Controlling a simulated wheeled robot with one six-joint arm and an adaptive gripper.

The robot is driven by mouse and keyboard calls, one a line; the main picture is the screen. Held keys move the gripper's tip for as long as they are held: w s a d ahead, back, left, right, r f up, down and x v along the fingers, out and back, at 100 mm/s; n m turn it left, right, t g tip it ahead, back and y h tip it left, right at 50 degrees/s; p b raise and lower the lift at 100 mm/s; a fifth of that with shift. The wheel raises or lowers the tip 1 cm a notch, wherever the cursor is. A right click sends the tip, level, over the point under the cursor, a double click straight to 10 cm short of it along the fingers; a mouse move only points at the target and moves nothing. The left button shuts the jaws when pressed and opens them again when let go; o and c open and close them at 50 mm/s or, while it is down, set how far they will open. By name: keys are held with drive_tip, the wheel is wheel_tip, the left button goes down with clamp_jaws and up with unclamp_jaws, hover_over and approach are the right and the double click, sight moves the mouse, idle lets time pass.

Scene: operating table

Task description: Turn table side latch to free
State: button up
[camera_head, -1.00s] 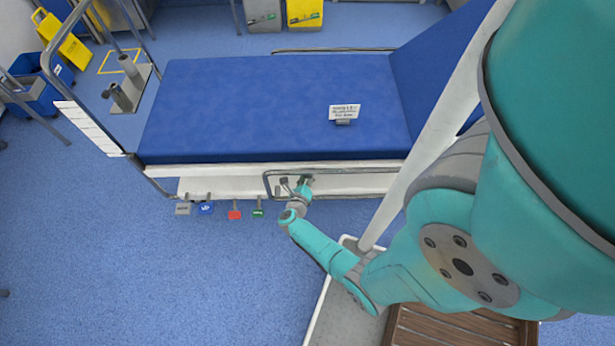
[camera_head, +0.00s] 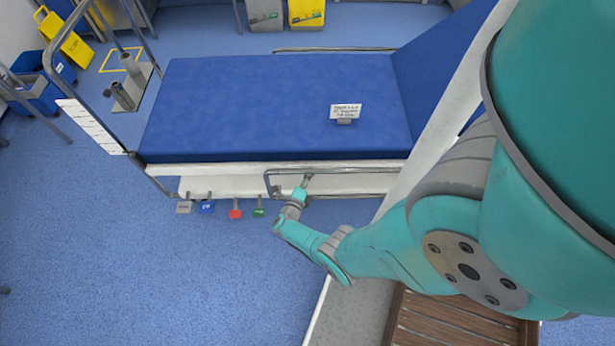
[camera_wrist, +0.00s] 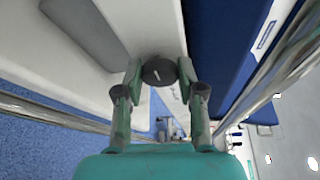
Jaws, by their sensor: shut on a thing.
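The side latch shows in the wrist view as a dark round knob (camera_wrist: 158,71) with a short white mark on its face. It sits on the white side of the operating table (camera_head: 225,187). My gripper (camera_wrist: 158,82) has one finger on each side of the knob and is shut on it. In the head view my gripper (camera_head: 306,181) reaches the table's near side, inside the metal side rail. The latch is too small and covered there to make out.
The metal side rail (camera_head: 268,184) frames the spot where my gripper is. Several coloured pedals, among them a red one (camera_head: 235,214), stick out at the left below the table. A small sign (camera_head: 346,111) stands on the blue mattress (camera_head: 250,100). Open floor lies in front.

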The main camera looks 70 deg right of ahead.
idle(0.4)
drive_tip(key=o, duration=1.1)
drive_tip(key=shift+o, duration=0.2)
drive_tip(key=shift+a, duration=0.1)
drive_tip(key=a+r, duration=0.1)
drive_tip(key=a, duration=1)
drive_tip(key=shift+a, duration=0.4)
